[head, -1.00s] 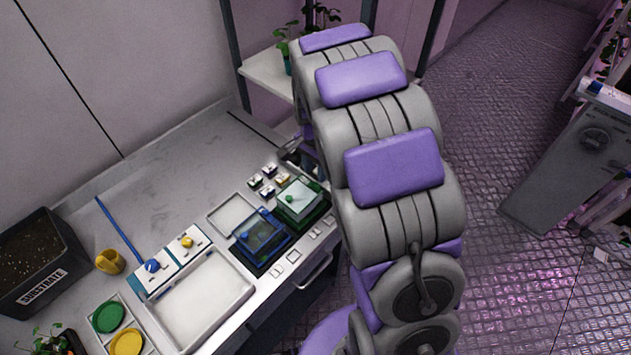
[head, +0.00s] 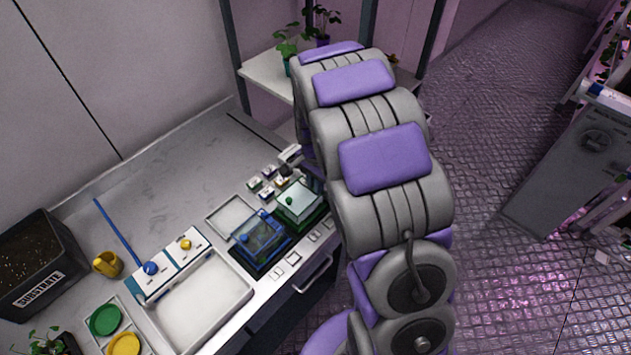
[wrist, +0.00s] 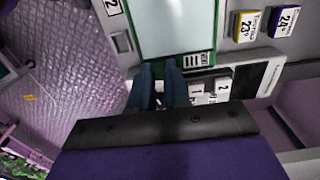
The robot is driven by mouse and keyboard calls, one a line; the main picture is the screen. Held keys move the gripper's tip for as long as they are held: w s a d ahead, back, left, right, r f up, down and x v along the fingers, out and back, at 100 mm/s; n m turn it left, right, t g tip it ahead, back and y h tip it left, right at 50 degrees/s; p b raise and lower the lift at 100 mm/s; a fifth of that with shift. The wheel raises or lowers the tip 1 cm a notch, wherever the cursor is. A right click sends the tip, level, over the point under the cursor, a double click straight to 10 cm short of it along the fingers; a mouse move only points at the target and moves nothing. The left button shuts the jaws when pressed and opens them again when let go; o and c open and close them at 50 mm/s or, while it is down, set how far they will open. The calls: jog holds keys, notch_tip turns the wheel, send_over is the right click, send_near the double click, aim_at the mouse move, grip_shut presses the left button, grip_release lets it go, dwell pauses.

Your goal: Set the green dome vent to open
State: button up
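The green dome (head: 299,203) is a clear box with a dark green base and a small green knob on top, on the bench beside the blue one. In the wrist view a pale clear panel with a dark green edge (wrist: 178,28) lies just beyond my fingertips. I cannot make out the vent's setting. My gripper (wrist: 158,70) shows as two dark blue fingers with a narrow gap between them and nothing visible held. Whether the tips touch the dome's edge is unclear. In the head view my arm hides most of the gripper.
A blue dome (head: 262,240) stands close by on the left. Small numbered blocks (head: 269,184) sit behind the green dome; some also show in the wrist view (wrist: 250,26). A white tray (head: 204,303) and a substrate box (head: 38,262) stand further left. The rear bench is clear.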

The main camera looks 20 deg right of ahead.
aim_at(305, 183)
grip_shut()
jog(key=shift+w+a+p, duration=0.35)
jog(key=shift+w+a, duration=0.15)
jog(key=shift+w, duration=0.4)
jog(key=shift+w+a+p, duration=0.35)
jog(key=shift+w+a, duration=0.1)
jog(key=shift+w, duration=0.4)
jog(key=o, duration=0.5)
grip_release()
jog(key=shift+r, duration=0.1)
